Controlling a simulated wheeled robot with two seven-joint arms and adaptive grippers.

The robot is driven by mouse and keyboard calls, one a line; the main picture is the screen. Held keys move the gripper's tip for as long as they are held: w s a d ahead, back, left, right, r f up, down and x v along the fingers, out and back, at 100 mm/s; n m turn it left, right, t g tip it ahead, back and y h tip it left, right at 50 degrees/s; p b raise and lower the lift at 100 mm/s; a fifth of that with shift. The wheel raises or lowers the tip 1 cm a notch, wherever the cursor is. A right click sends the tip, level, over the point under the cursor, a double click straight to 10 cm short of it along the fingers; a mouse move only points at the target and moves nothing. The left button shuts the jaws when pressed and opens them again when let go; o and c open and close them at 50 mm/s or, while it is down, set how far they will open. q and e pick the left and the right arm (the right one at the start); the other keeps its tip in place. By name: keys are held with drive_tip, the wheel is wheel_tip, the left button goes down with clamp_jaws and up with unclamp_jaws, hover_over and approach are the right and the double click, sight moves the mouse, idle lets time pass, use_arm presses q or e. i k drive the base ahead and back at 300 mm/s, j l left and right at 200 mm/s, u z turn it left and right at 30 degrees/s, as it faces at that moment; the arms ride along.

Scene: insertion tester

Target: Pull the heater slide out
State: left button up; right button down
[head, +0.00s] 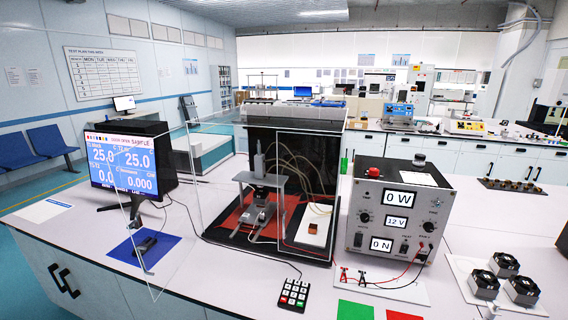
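The insertion tester stands on the white bench inside a clear-walled enclosure (225,170) with a black back panel (295,150). In it, a small grey press-like fixture (262,180) with a vertical probe rises over a metal slide-like part (255,213) on a red-brown base. This low part may be the heater slide; its details are too small to tell how far in it sits. A clear panel (155,235) stands out at the enclosure's front left, like an open door. Neither of my grippers is in view.
A monitor (123,170) stands left, with a blue mat (143,250) before it. A control box (395,210) reading 0 W, 12 V and 0 N stands right. A keypad (293,293) and green card (355,310) lie in front. Several finned black blocks (522,290) sit far right.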

sight(250, 215)
drive_tip(key=j+z, duration=0.4)
drive_tip(key=j, duration=2.7)
